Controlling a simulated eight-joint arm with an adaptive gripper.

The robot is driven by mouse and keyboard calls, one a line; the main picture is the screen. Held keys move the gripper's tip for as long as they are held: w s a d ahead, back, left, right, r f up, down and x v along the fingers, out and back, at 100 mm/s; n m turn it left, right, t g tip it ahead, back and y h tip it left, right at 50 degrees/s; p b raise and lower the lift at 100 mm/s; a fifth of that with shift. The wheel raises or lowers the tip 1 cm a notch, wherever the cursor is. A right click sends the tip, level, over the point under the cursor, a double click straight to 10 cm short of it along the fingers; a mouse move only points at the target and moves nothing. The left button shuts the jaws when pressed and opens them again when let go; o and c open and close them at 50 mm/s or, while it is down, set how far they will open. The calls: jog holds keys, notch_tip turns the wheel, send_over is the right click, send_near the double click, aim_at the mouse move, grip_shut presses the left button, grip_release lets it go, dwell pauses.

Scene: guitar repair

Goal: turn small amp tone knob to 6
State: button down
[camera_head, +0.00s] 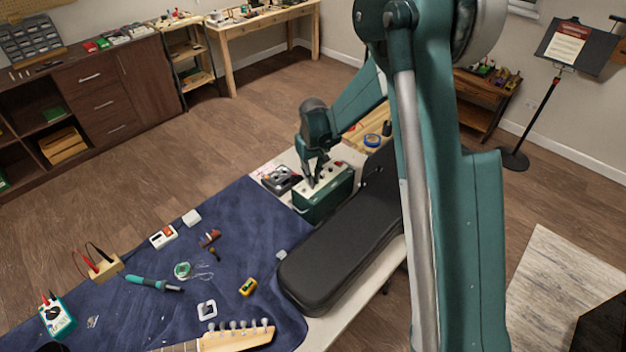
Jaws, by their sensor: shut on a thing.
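The small amp (322,201) is a dark green box with a pale top panel, standing at the far end of the workbench. My gripper (312,183) points down at the amp's top panel, near its left part. Its fingers are shut on a small knob there, which the fingers mostly hide. The tone knob's markings and pointer are too small to read, so its setting cannot be told.
A black guitar case (335,245) lies right beside the amp. A grey device (281,179) stands just left of it. A blue mat (235,240) with several small tools covers the near bench.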

jog(key=shift+m+b, duration=1.35)
jog(key=shift+m, duration=1.05)
jog(key=c, duration=2.4)
grip_release()
jog(key=shift+r, duration=0.15)
jog(key=shift+r, duration=3.9)
jog(key=shift+r, duration=0.1)
